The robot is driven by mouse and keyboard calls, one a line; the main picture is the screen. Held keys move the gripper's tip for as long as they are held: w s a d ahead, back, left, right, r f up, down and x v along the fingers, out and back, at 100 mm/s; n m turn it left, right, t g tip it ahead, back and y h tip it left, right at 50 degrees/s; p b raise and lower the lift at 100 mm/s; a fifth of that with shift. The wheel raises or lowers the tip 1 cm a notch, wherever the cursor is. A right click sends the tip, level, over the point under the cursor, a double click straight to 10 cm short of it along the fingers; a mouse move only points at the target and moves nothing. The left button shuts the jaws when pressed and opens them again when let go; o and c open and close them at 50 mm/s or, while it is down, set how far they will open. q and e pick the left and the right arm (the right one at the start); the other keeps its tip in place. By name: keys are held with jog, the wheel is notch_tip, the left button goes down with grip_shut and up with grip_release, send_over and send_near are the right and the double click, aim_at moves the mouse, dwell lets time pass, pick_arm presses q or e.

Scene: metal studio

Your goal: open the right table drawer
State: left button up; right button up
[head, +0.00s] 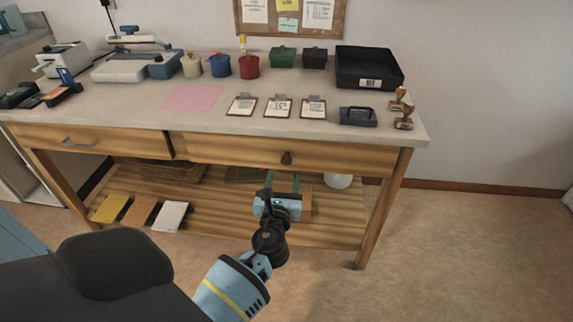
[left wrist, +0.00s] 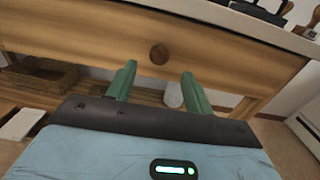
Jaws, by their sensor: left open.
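The right table drawer (head: 240,152) is a wooden front with a round brown knob (head: 287,158), and it looks shut. In the left wrist view the same knob (left wrist: 159,54) shows on the drawer front (left wrist: 90,30), ahead of my fingers. My left gripper (head: 283,182) is open and empty, below and in front of the knob, not touching it. Its two green fingers (left wrist: 157,80) are spread apart, with the knob lying beyond and between them in that view. My right gripper is not in view.
The left drawer (head: 85,140) has a bar handle and looks shut. The tabletop (head: 140,108) holds clipboards, coloured pots, a black tray (head: 370,88) and stamps. A lower shelf (head: 240,218) carries a white container (head: 338,181) and paper stacks. Floor is free at right.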

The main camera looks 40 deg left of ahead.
aim_at(286, 161)
pick_arm(q)
jog(key=shift+b+x, duration=0.65)
jog(key=shift+x, duration=3.15)
jog(key=shift+d, duration=0.1)
grip_shut()
